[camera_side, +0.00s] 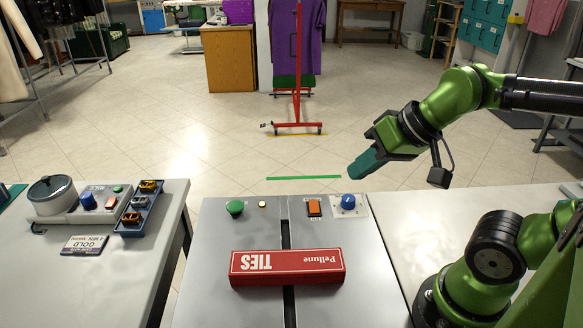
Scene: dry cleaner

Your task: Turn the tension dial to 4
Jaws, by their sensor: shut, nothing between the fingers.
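A blue dial (348,201) with a white pointer mark sits on a pale plate at the back right of the middle grey worktop (220,300). The scale around it is too small to read, so I cannot tell its setting. My gripper (356,172) is shut and empty, its teal fingers pointing down and left. It appears above and behind the dial, apart from it. A second blue knob (87,201) is on a grey device on the left table. No label naming either as the tension dial is legible.
Next to the dial are an orange switch (314,208) and a green button (235,208). A red tie box (287,267) lies across the worktop's dark slot. The left table holds a pot (53,195) and a blue tray (139,215). The right worktop is mostly clear.

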